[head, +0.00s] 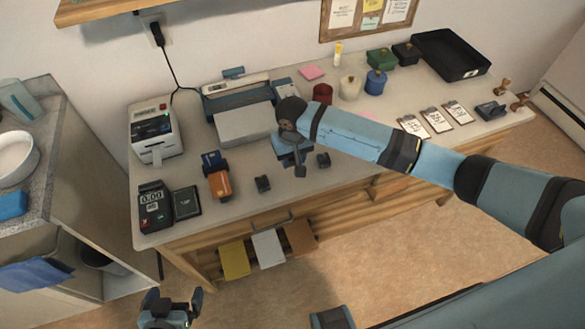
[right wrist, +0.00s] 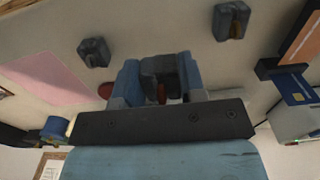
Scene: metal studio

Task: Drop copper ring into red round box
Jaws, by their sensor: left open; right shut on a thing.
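The red round box (head: 322,93) stands at the back middle of the table, left of a cream jar. A red edge (right wrist: 105,91), probably that box, shows beside my finger in the right wrist view. My right gripper (head: 292,156) is over the table in front of the box, partly hidden by my own arm. In the right wrist view its fingers (right wrist: 160,85) are shut on a small copper-brown piece (right wrist: 162,93), seemingly the copper ring, against a dark grey block (right wrist: 160,68). Whether it touches the block is unclear. My left gripper (head: 170,305) is open and empty, low before the table.
Two dark grey blocks (head: 263,184) (head: 323,159) stand near the front edge. A blue jar (head: 376,83) and a cream jar (head: 350,88) stand beside the red box. A printer (head: 240,110) is at left. Clipboards (head: 436,120) lie at right.

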